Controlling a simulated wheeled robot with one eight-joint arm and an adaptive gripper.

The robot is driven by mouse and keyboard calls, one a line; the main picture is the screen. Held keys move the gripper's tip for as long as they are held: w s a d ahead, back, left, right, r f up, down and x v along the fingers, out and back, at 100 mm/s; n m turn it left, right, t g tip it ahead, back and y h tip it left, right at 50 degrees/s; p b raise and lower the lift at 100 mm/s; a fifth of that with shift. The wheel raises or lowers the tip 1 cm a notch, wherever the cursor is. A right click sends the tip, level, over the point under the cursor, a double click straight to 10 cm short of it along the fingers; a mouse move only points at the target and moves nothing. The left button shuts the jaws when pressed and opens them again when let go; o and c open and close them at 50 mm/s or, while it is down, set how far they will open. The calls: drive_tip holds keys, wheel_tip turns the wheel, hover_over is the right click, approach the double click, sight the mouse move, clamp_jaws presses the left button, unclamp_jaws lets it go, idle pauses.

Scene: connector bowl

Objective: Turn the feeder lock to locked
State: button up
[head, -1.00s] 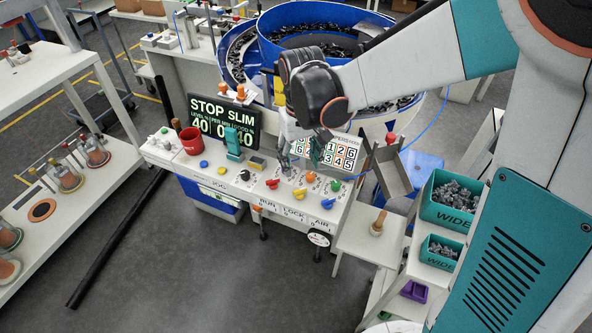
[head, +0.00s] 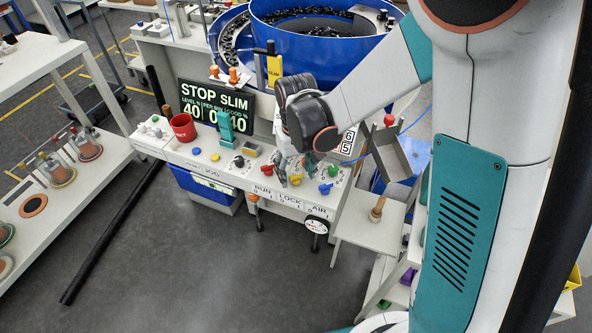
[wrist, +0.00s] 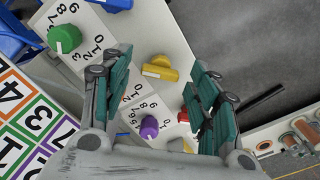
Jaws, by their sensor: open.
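The feeder lock is the yellow knob (head: 296,179) above the LOCK label on the front of the white console. It also shows in the wrist view (wrist: 160,68), with a pale stripe along its handle. My gripper (head: 294,164) is open and empty, pointing down over the console's knob row. In the wrist view, the yellow knob appears between its two teal fingers, nearer their tips. I see no contact; the height gap is hard to tell. The red RUN knob (wrist: 183,116) lies partly behind the right finger. The blue AIR knob (head: 325,189) is clear of my gripper.
A green knob (wrist: 64,39) and a purple knob (wrist: 149,127) sit close to the yellow one. A sign reading STOP SLIM (head: 215,103), a red cup (head: 183,127) and a blue bowl feeder (head: 320,50) stand behind. A wooden-handled tool (head: 377,209) stands at the right.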

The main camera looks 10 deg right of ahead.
drive_tip(key=c, duration=1.1)
drive_tip(key=shift+o, duration=0.2)
drive_tip(key=shift+m, duration=0.3)
drive_tip(key=m, duration=0.8)
drive_tip(key=shift+m, duration=0.3)
drive_tip(key=m, duration=0.4)
drive_tip(key=shift+b, duration=0.35)
drive_tip(key=m, duration=0.4)
drive_tip(key=shift+m, duration=0.4)
